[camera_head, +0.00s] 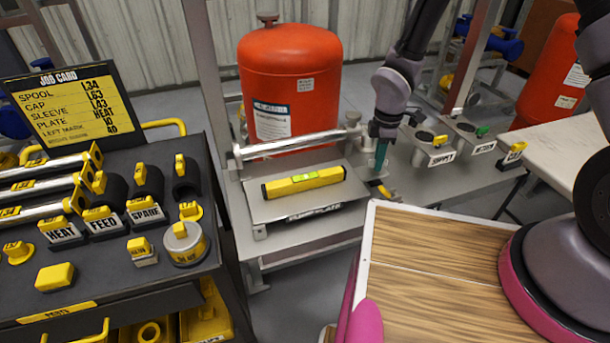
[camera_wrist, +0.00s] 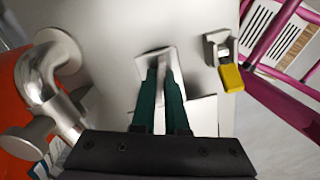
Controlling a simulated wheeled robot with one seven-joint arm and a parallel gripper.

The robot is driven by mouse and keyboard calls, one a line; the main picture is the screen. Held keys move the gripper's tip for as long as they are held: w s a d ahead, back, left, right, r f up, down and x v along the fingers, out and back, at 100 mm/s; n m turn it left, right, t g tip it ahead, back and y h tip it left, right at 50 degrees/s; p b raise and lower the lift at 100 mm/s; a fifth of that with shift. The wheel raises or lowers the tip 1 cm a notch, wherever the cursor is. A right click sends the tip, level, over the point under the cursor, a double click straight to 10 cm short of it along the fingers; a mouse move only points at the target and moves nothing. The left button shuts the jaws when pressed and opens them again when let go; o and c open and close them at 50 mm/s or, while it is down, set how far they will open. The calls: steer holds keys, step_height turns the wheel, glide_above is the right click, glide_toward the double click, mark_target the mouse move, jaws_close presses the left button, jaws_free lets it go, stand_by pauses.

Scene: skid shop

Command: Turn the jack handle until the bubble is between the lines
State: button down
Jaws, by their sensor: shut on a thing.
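A yellow spirit level (camera_head: 325,177) with a green vial lies on the metal plate (camera_head: 285,205) of the skid in the head view. The bubble's place between the lines is too small to tell. My gripper (camera_head: 379,169) points down at the right end of the skid. In the wrist view my gripper's green fingers (camera_wrist: 162,98) are shut on a flat grey metal piece (camera_wrist: 166,64), which looks like the jack handle; the fingers hide part of it. A yellow-tipped metal fitting (camera_wrist: 231,78) sits to the right of the fingers, apart from them.
A metal pipe with an elbow (camera_wrist: 42,75) stands close to the left of my gripper in the wrist view. A red tank (camera_head: 290,80) stands behind the skid. A black tool cart (camera_head: 110,250) with a job card (camera_head: 65,105) is at left. A wooden-topped surface (camera_head: 430,260) is in front.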

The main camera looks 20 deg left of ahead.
steer(key=n, duration=0.3)
steer(key=shift+n, duration=0.3)
steer(key=shift+n, duration=0.3)
steer(key=c, duration=0.9)
jaws_free()
steer(key=shift+c, duration=0.2)
steer(key=shift+r, duration=3.55)
